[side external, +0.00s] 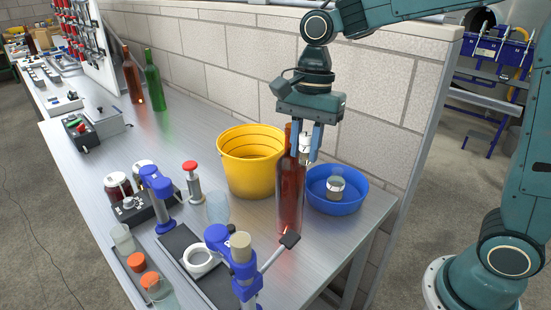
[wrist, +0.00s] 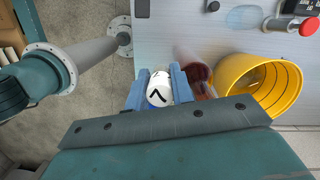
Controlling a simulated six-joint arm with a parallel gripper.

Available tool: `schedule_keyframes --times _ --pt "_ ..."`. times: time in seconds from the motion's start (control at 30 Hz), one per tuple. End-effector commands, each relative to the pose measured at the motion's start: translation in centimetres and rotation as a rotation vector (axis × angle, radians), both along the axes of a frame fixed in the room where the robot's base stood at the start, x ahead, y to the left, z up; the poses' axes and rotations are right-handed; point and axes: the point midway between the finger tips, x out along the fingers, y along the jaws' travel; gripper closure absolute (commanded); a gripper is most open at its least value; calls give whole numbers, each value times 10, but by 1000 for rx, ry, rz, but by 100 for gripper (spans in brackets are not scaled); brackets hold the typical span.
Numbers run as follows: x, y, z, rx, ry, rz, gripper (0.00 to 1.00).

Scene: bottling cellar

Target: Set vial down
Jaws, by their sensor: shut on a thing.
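My gripper (side external: 305,154) hangs at the far right end of the steel bench, its two blue fingers shut on a vial (side external: 305,142). The vial's white top with a dark mark shows between the fingers in the wrist view (wrist: 158,90). Its lower part is hidden there, and partly hidden by the brown bottle in the side view. The vial is held above the bench, beside a tall brown bottle (side external: 290,195) and near a blue bowl (side external: 348,205). I cannot tell whether it touches the bottle.
The blue bowl holds a small metal-rimmed jar (side external: 335,187). A yellow bucket (side external: 248,172) stands left of the bottle and also shows in the wrist view (wrist: 225,72). A blue-and-black capping stand (side external: 243,270) is in front. A block wall (side external: 240,85) runs behind.

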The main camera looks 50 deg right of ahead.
Motion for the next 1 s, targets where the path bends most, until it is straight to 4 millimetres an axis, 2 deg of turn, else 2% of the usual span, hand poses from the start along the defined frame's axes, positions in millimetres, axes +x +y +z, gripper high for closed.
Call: schedule_keyframes --times 0.23,0.5,0.67,1.0 --pt "27 42 -1 0 0 274 99" --pt "40 70 -3 1 0 453 99" --pt "45 83 -5 1 1 529 99" --pt "45 83 -42 1 4 528 99"
